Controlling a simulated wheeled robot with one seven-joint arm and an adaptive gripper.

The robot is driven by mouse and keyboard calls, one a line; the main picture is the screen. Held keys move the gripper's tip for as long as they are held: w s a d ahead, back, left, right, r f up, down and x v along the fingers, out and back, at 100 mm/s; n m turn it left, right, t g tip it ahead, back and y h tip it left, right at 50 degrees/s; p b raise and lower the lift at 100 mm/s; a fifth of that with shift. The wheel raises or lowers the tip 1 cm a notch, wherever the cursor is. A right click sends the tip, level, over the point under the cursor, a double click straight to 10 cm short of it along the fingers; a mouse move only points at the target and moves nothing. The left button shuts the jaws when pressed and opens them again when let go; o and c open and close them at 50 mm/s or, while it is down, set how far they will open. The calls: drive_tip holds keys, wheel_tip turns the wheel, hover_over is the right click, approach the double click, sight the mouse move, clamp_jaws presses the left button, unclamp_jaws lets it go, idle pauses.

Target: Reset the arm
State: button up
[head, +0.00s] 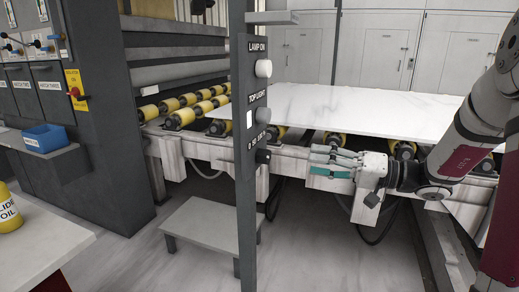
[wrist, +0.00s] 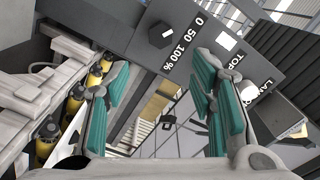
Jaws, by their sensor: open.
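My gripper (head: 314,160) is open and empty, with teal finger pads. In the head view it points left toward a dark control post (head: 244,200), with a gap between its fingertips and the post. A black knob (head: 262,156) sits on the post beside a 0 50 100 % scale. In the wrist view the gripper's fingers (wrist: 162,78) are spread apart, and the knob (wrist: 161,35) shows beyond them, not between the pads. My arm reaches in from the right edge of the head view.
A white stone slab (head: 350,108) lies on yellow rollers (head: 180,118) behind the gripper. A grey step (head: 212,225) stands at the post's foot.

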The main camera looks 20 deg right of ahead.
drive_tip(key=s+a+n+g+h, duration=0.25)
drive_tip(key=s+a+g, duration=0.75)
drive_tip(key=s+a, duration=0.6)
drive_tip(key=s+d+f+m+h, duration=0.1)
drive_tip(key=s+d+f+h, duration=0.15)
drive_tip(key=s+h, duration=0.55)
drive_tip(key=s+d+f+m+h, duration=0.15)
drive_tip(key=s+d+h, duration=0.25)
drive_tip(key=s, duration=0.7)
wheel_tip(320, 180, up, 25)
drive_tip(key=n+t+p, duration=0.1)
drive_tip(key=t+p, duration=0.2)
drive_tip(key=p, duration=2)
drive_tip(key=shift+t, duration=0.3)
